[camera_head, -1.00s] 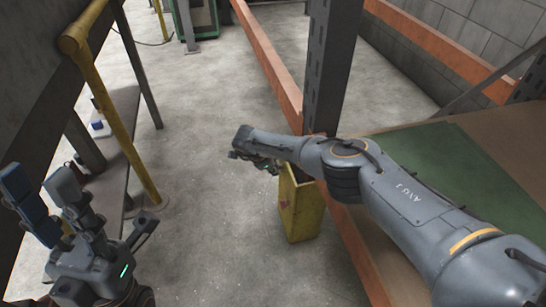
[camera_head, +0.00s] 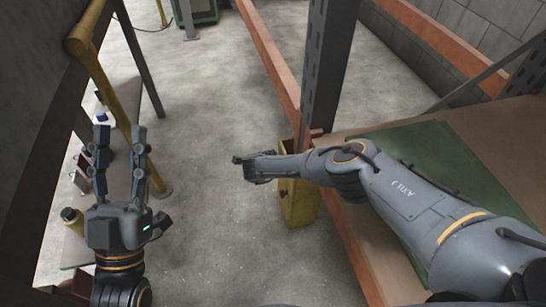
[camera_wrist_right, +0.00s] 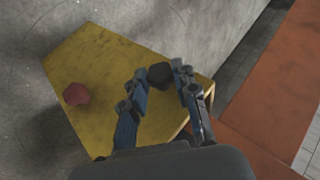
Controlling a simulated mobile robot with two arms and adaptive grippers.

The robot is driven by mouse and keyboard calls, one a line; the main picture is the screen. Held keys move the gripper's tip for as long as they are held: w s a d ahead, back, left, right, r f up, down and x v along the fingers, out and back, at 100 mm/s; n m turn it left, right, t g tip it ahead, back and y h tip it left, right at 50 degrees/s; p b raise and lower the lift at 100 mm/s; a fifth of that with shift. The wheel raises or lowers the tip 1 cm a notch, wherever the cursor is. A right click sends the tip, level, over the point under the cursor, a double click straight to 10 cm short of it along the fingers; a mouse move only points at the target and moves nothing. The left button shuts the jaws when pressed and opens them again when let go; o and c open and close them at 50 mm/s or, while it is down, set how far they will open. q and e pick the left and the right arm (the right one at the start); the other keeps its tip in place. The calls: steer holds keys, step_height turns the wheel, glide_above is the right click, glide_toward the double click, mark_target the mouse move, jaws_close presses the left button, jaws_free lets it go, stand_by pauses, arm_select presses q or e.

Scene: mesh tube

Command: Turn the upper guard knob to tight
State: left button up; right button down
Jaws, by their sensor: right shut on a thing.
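A yellow guard (camera_head: 300,206) stands at the foot of the grey rack post; it also fills much of the right wrist view (camera_wrist_right: 110,65). It bears a red knob (camera_wrist_right: 76,94) and a black knob (camera_wrist_right: 160,75), the black one nearer the orange beam. My right gripper (camera_head: 243,162) is at the guard, its two fingers shut on either side of the black knob. In the head view my own arm hides that knob. Which way the knob is turned cannot be told. My left gripper (camera_head: 119,137) is open and empty, away at the left.
The rack's grey post (camera_head: 326,70) and orange beam (camera_head: 268,55) stand close behind the guard. A shelf with a green mat (camera_head: 455,150) lies under my right arm. Yellow pipes (camera_head: 118,95) stand near my left gripper. The concrete floor between is clear.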

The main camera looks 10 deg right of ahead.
steer(key=shift+t, duration=0.3)
stand_by(0.4)
steer(key=c, duration=1)
jaws_free()
steer(key=shift+s, duration=0.1)
steer(key=shift+v, duration=5.95)
steer(key=shift+a+f, duration=0.1)
steer(key=shift+a, duration=0.1)
